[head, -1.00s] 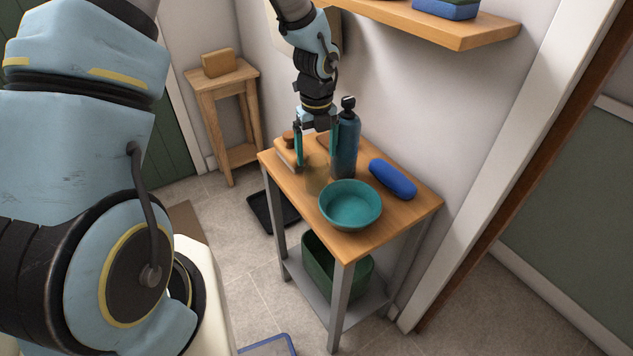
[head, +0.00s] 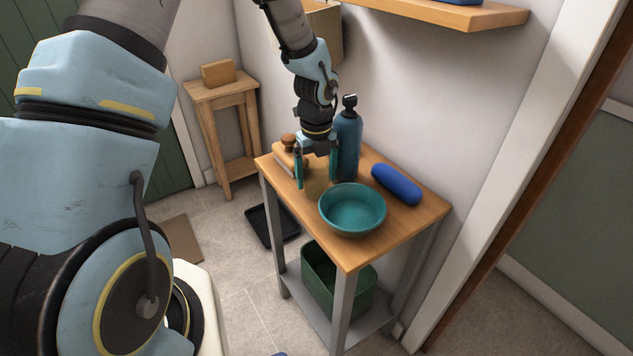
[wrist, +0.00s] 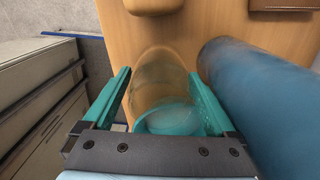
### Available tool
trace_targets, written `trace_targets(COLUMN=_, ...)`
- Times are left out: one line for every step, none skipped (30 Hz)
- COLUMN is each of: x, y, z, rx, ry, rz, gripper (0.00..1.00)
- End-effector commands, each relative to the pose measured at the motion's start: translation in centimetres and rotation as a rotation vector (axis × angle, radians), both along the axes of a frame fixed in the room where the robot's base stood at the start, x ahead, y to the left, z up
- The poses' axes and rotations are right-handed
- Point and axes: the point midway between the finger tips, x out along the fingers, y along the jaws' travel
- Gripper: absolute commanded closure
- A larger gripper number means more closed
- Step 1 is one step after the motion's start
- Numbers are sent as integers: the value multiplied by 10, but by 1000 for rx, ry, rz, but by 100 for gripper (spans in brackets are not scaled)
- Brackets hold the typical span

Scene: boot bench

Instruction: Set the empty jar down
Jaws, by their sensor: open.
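The empty jar is clear, faintly amber glass. In the wrist view the jar (wrist: 158,80) stands between my two teal fingers, with wood bench top around it. In the head view the jar (head: 317,188) is barely visible on the wooden bench (head: 405,222), behind the teal bowl. My gripper (head: 317,180) points down over the bench with its fingers apart, one on each side of the jar. In the wrist view my gripper (wrist: 160,78) is open. I cannot tell whether either finger touches the glass.
A tall blue bottle (head: 347,140) stands close to the right finger. A teal bowl (head: 352,210) sits in front, and a blue rounded case (head: 397,184) lies to the right. A wooden-knobbed brush (head: 289,143) is behind left. A green bin (head: 338,285) is on the lower shelf.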

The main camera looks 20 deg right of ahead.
Motion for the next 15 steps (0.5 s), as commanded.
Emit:
trace_targets(x=0, y=0, z=0, rx=0, ry=0, rz=0, gripper=10)
trace_targets(x=0, y=0, z=0, rx=0, ry=0, rz=0, gripper=13)
trace_targets(x=0, y=0, z=0, rx=0, ry=0, rz=0, gripper=18)
trace_targets(x=0, y=0, z=0, rx=0, ry=0, rz=0, gripper=21)
trace_targets(x=0, y=0, z=0, rx=0, ry=0, rz=0, gripper=24)
trace_targets(x=0, y=0, z=0, rx=0, ry=0, rz=0, gripper=29)
trace_targets(x=0, y=0, z=0, rx=0, ry=0, rz=0, gripper=32)
trace_targets(x=0, y=0, z=0, rx=0, ry=0, rz=0, gripper=36)
trace_targets(x=0, y=0, z=0, rx=0, ry=0, rz=0, gripper=40)
trace_targets(x=0, y=0, z=0, rx=0, ry=0, rz=0, gripper=43)
trace_targets(x=0, y=0, z=0, rx=0, ry=0, rz=0, gripper=47)
trace_targets(x=0, y=0, z=0, rx=0, ry=0, rz=0, gripper=51)
trace_targets(x=0, y=0, z=0, rx=0, ry=0, rz=0, gripper=55)
trace_targets(x=0, y=0, z=0, rx=0, ry=0, rz=0, gripper=58)
trace_targets(x=0, y=0, z=0, rx=0, ry=0, rz=0, gripper=63)
